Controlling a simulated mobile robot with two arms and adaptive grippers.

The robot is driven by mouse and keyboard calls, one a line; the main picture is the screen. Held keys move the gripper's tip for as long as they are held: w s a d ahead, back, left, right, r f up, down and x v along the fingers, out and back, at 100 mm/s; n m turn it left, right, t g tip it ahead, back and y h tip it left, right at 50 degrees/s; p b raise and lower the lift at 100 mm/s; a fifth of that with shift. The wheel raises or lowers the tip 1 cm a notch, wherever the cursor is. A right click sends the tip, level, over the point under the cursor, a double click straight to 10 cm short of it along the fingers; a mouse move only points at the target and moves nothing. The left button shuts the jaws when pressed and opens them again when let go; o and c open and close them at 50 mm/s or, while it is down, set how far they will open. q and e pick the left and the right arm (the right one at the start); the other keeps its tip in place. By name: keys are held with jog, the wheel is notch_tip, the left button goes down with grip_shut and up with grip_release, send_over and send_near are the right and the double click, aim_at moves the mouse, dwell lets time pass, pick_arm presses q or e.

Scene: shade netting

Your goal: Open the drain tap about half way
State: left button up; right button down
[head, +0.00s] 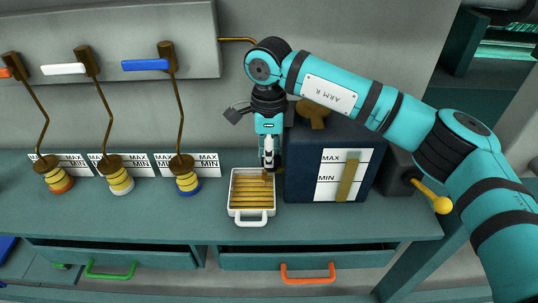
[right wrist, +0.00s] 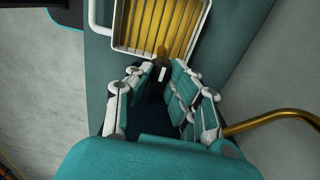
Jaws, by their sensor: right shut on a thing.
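The drain tap (head: 267,176) is a small brown spout low at the left side of the dark blue tank (head: 300,177), above a white tray. My right gripper (head: 268,160) points down at the tap and is shut on it. In the right wrist view the fingers (right wrist: 160,88) close around the tap, whose brown end and a small pale piece (right wrist: 162,74) show between the fingertips. The fingers hide most of the tap, so its turn cannot be told. My left gripper is not in view.
The white tray (head: 251,223) with yellow slats stands under the tap. A yellow-handled lever (head: 432,196) sticks out right of the tank. Three levers with coloured handles, including a blue one (head: 145,64), are on the wall at left. The drawer with the orange handle (head: 307,279) is partly open.

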jog(key=shift+r, duration=0.1)
jog(key=c, duration=1.6)
grip_release()
jog(key=shift+o, duration=0.2)
notch_tip(320, 180, up, 12)
